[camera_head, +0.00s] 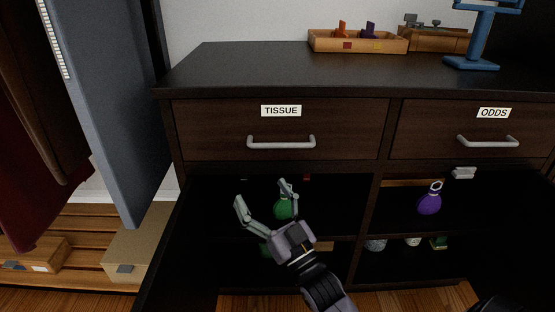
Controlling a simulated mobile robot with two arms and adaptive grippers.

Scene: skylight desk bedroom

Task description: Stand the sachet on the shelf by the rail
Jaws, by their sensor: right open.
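A green sachet-like pouch (283,210) is in the dark left compartment of the cabinet, partly hidden behind a finger of my right gripper. My right gripper (262,192) is open in front of that compartment, its fingers spread, one overlapping the green pouch in the picture. I cannot tell whether they touch. A purple pouch with a ring on top (429,201) stands upright on the upper shelf (400,228) of the right compartment. No rail is clear to me in the dark openings. My left gripper is not in view.
Above are the TISSUE drawer (220,125) and the ODDS drawer (440,130), both shut with bar handles. A wooden tray (330,45) and a blue stand (472,63) are on the cabinet top. Small items sit on the lower right shelf. Clothes and boxes are at left.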

